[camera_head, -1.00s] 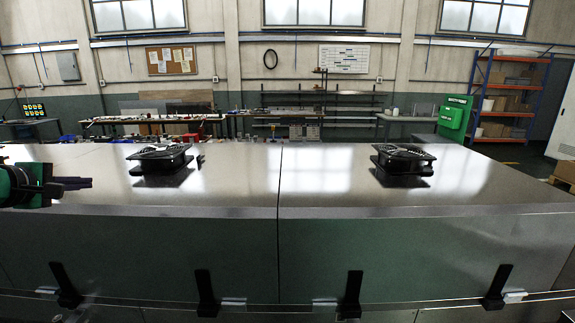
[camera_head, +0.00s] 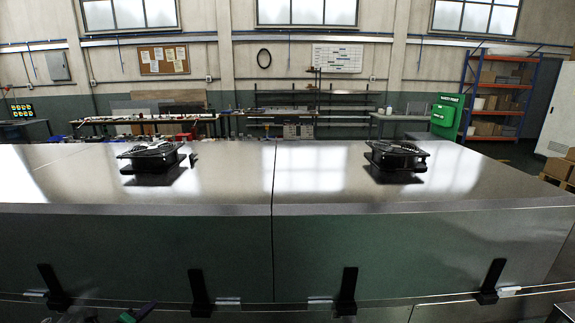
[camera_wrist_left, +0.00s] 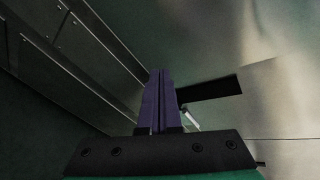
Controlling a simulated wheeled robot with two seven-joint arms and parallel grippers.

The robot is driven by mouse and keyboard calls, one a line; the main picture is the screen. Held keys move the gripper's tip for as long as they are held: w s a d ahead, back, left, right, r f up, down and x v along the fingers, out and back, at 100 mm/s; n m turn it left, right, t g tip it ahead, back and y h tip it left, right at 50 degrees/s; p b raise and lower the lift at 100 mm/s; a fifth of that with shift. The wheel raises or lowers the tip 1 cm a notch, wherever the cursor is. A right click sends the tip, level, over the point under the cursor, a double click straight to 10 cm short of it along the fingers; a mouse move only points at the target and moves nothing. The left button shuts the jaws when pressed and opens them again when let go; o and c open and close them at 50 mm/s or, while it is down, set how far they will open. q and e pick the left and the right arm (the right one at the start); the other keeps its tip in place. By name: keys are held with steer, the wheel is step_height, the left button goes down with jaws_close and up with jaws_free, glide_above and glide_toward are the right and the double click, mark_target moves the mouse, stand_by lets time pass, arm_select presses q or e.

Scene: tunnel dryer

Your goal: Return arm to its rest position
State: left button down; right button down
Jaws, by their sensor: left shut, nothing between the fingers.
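My left gripper (camera_head: 150,307) shows only in part at the bottom left edge of the head view, low in front of the dryer's front panel. In the left wrist view its two purple fingers (camera_wrist_left: 161,72) are pressed together with nothing between them. A black handle (camera_wrist_left: 210,88) of the dryer shows just beyond the fingers, to their right. I cannot tell the exact gap between them.
The steel dryer (camera_head: 230,235) spans the view, with two black fans (camera_head: 150,156) (camera_head: 396,156) on its top. Several black handles (camera_head: 347,291) stand along its lower front.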

arm_select(q)
steer(key=s+d+f+n+g+y, duration=0.1)
steer(key=s+d+f+n+g, duration=0.15)
steer(key=s+f+n, duration=0.65)
steer(key=s+d+f+n+g+y, duration=0.1)
steer(key=s+f+n+g, duration=0.25)
steer(key=s+f, duration=1.1)
steer(key=s+d+f+n+g, duration=0.2)
steer(key=s+d+f+n, duration=0.1)
steer(key=s, duration=0.5)
steer(key=s+d+f+n+g, duration=0.2)
steer(key=s+f, duration=0.4)
steer(key=s, duration=0.3)
steer(key=s+d+f+n+g+h, duration=0.1)
steer(key=s+d+f+n, duration=0.3)
steer(key=s, duration=0.4)
steer(key=shift+s+d+f+g+b, duration=0.4)
steer(key=shift+d+g, duration=0.2)
steer(key=shift+d, duration=0.3)
steer(key=shift+w+n, duration=0.2)
steer(key=shift+n, duration=0.05)
